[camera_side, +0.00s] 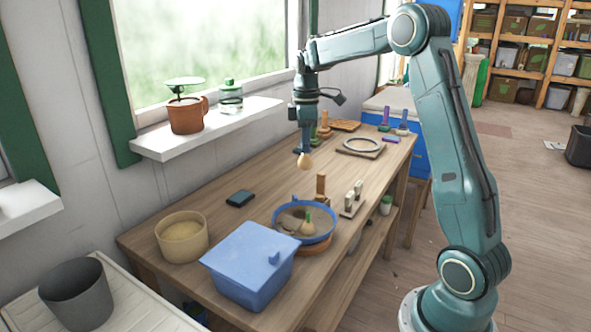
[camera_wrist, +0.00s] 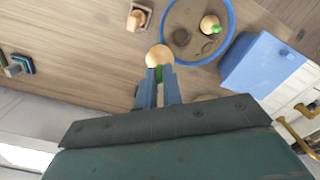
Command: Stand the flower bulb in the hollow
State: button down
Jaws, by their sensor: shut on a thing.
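My gripper (camera_side: 306,150) is shut on the flower bulb (camera_side: 305,161), a pale tan bulb that hangs below the fingertips, high above the bench. In the wrist view the bulb (camera_wrist: 159,55) shows at the fingertips, its green shoot between them. The blue-rimmed round pan (camera_side: 301,240) of brown soil stands nearer the side camera, apart from the bulb. In the wrist view, dark round hollows (camera_wrist: 181,37) show in the soil. A second bulb with a green shoot (camera_wrist: 209,23) sits in the pan.
A blue lidded box (camera_side: 250,265) and a tan round tub (camera_side: 181,238) stand near the pan. A wooden block with an upright peg (camera_side: 321,187) and a small rack (camera_side: 352,200) stand behind it. A dark flat item (camera_side: 240,198) lies left. Bench between is clear.

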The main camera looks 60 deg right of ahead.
aim_at(302, 166)
jog(key=a+f, duration=0.1)
jog(key=s+a+f+n, duration=0.1)
jog(key=a+f, duration=0.1)
jog(key=a+f+n, duration=0.1)
jog(key=a, duration=0.1)
jog(key=shift+s+f, duration=0.35)
jog(key=shift+f, duration=0.35)
jog(key=shift+f, duration=2.4)
jog(key=shift+f, duration=1.6)
dwell(1.2)
jog(key=c, duration=1.5)
grip_release()
jog(key=shift+c, duration=0.4)
